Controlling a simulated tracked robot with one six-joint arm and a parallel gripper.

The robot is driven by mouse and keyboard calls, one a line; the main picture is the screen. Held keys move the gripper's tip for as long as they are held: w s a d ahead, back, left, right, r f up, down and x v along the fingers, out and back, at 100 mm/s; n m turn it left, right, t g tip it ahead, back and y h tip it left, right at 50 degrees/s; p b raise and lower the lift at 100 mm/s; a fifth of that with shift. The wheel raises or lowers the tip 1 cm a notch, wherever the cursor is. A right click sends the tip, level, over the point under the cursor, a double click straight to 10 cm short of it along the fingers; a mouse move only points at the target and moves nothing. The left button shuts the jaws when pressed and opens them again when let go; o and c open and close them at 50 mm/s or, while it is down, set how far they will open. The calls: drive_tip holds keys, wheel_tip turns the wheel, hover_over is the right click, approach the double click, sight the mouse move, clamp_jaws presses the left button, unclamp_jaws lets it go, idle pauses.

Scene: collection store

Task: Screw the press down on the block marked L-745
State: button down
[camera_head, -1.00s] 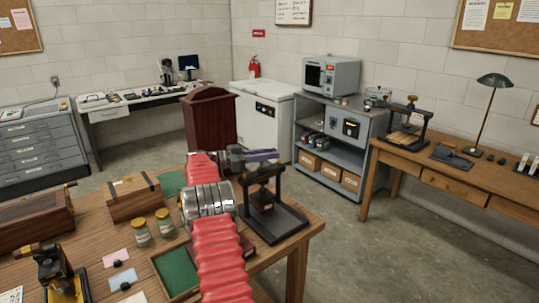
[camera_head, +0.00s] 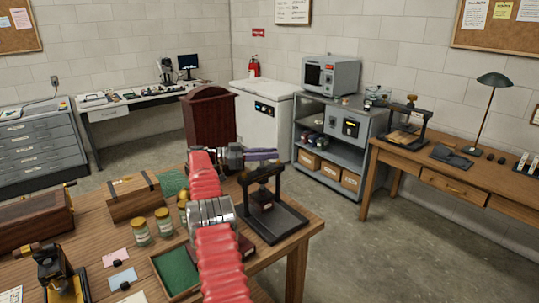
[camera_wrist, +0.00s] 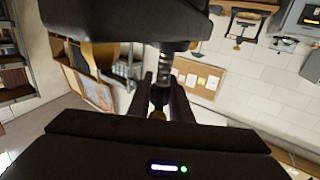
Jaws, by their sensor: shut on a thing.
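A black press (camera_head: 270,222) stands at the right end of the near table, with an upright frame and a flat base. A small dark block (camera_head: 266,207) with a reddish mark sits inside it; its label is too small to read, so I cannot confirm L-745. My gripper (camera_wrist: 160,92) is at the top of this press. In the wrist view its two fingers are closed on a small brass-coloured handle part (camera_wrist: 157,97), beside a threaded screw (camera_wrist: 168,66). How far the screw stands from the block is hidden.
A green-lined tray (camera_head: 160,262), two jars (camera_head: 140,231) and a wooden box (camera_head: 131,198) stand left of my arm. Another press (camera_head: 57,275) is at front left, and one more (camera_head: 408,125) is on the right-hand table (camera_head: 455,190). Open floor lies between the tables.

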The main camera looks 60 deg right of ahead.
drive_tip(key=shift+s+f, duration=0.2)
drive_tip(key=shift+s, duration=0.05)
drive_tip(key=c, duration=1.7)
unclamp_jaws()
drive_tip(key=shift+r, duration=0.15)
drive_tip(key=shift+o, duration=0.2)
drive_tip(key=shift+w, duration=0.1)
drive_tip(key=shift+r, duration=0.1)
drive_tip(key=shift+r, duration=0.55)
wheel_tip(320, 180, up, 9)
drive_tip(key=shift+f, duration=0.2)
